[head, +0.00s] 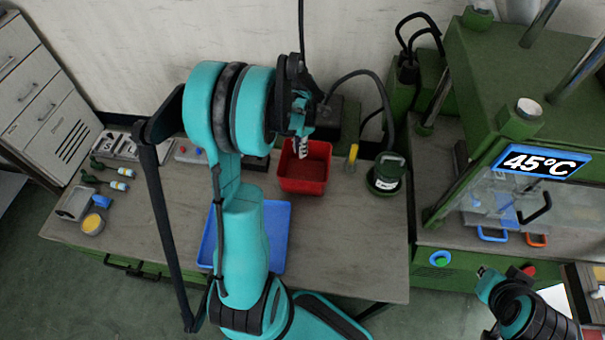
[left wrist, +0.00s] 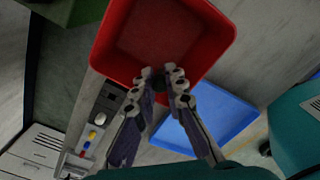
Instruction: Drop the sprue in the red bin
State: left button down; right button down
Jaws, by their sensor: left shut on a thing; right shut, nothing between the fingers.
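The red bin (head: 304,172) stands open at the back of the table in the head view. In the left wrist view the red bin (left wrist: 208,62) fills the top middle, and its floor looks bare. My left gripper (head: 301,146) points down over the bin's back left part. In the left wrist view my left gripper (left wrist: 160,82) is shut on a small dark piece at the fingertips, over the bin's near rim. The piece is mostly hidden by the fingers, so its shape as the sprue is not clear.
A blue tray (head: 277,240) lies in front of the bin, partly behind my left arm. A green round device (head: 386,174) and a yellow-handled tool (head: 352,157) stand right of the bin. A green press with a 45°C display (head: 541,162) is at right. The table's front right is clear.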

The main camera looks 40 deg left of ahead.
pick_arm(q)
jog(key=shift+f, duration=0.1)
jog(key=c, duration=1.5)
grip_release()
notch_tip(320, 180, up, 12)
